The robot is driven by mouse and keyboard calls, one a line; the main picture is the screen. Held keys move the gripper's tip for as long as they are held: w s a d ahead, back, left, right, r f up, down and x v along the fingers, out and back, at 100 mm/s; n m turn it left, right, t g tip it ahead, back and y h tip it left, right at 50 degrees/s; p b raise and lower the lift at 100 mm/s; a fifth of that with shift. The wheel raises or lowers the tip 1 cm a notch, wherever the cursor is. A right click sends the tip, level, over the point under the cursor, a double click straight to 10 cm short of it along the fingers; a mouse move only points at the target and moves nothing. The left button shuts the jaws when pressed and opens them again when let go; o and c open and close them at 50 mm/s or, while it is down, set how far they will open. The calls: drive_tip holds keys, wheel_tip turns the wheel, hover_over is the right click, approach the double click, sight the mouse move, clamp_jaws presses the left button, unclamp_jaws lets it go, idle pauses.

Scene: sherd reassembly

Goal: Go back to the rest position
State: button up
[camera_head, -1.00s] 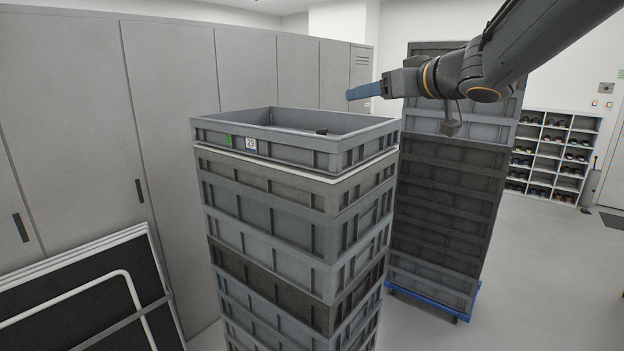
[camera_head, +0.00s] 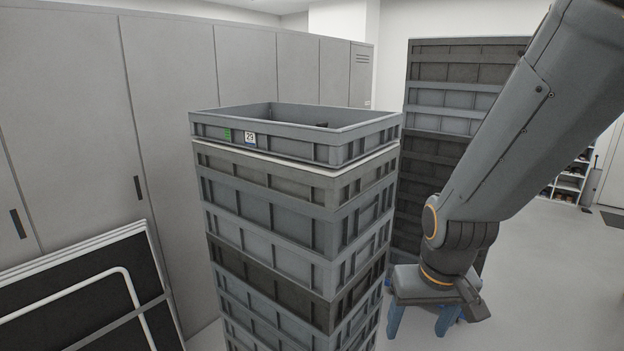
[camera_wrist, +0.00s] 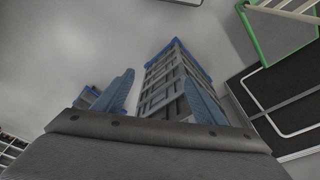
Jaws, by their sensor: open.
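My gripper (camera_head: 420,322) hangs pointing down to the right of the front crate stack in the head view. Its two blue fingers are apart with nothing between them. In the wrist view the blue fingers (camera_wrist: 163,102) also stand apart. The top grey crate (camera_head: 345,148) of the front stack carries a label with the number 29 and a green mark. A small dark thing shows inside it at the far side; most of its inside is hidden.
The tall front stack of grey crates (camera_head: 270,225) stands close to my gripper's left. A second stack (camera_head: 455,85) stands behind my arm. Grey lockers (camera_head: 170,90) line the left, with black folded panels (camera_head: 75,295) leaning there. Open floor (camera_head: 560,270) lies at the right.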

wheel_tip(320, 180, down, 10)
drive_tip(key=g+b, duration=0.1)
drive_tip(key=b, duration=0.7)
drive_tip(key=shift+w+f, duration=0.25)
drive_tip(key=shift+w, duration=0.2)
